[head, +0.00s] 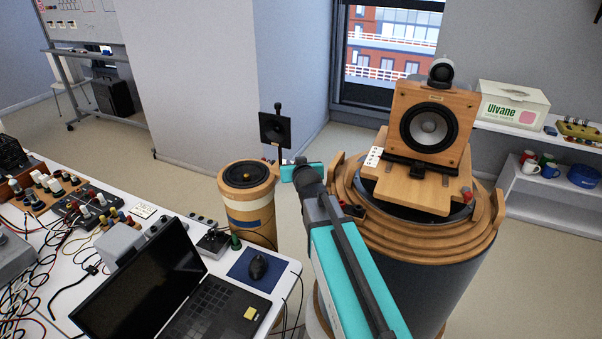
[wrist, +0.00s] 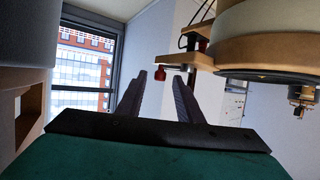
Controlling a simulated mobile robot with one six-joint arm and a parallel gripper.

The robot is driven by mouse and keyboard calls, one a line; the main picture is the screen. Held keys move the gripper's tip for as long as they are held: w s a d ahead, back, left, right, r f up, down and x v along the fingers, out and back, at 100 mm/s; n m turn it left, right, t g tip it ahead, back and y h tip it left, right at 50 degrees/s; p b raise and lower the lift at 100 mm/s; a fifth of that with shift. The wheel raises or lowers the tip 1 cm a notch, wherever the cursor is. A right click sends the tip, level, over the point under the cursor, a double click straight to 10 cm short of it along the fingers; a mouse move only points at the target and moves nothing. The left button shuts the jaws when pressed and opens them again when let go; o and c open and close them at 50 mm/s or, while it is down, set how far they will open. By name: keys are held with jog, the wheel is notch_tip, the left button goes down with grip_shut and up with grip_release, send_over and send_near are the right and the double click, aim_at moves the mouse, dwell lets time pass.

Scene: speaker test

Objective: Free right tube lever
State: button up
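The large right tube (head: 400,275) is dark, with stepped wooden rings around its top. A wooden box speaker (head: 430,125) stands on a board over it. Small red parts show at the rim's right (head: 466,195) and left (head: 347,206); I cannot tell which is the lever. In the wrist view, my gripper (wrist: 158,78) is open, with two dark fingers apart. A small red knob (wrist: 161,75) shows in the gap between the fingertips, under a wooden arm; I cannot tell its depth or any contact. In the head view the fingers are not clear.
A shorter wooden tube (head: 247,205) stands left of my arm, with a small black speaker (head: 273,128) behind it. A white table (head: 285,268) with a laptop (head: 150,280), mouse and cables lies at left. A shelf (head: 550,190) with mugs is at right.

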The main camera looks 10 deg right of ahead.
jog(key=b+v, duration=0.3)
jog(key=v, duration=0.2)
jog(key=shift+s+b, duration=0.35)
jog(key=b, duration=0.5)
jog(key=shift+s+r, duration=0.25)
jog(key=shift+r, duration=0.05)
jog(key=s+b, duration=0.1)
jog(key=b, duration=0.4)
jog(key=shift+r, duration=0.15)
jog(key=s+b, duration=0.1)
jog(key=b, duration=0.2)
jog(key=shift+b, duration=0.4)
jog(key=shift+r+v, duration=0.25)
jog(key=shift+v, duration=1.3)
jog(key=shift+w+a, duration=0.1)
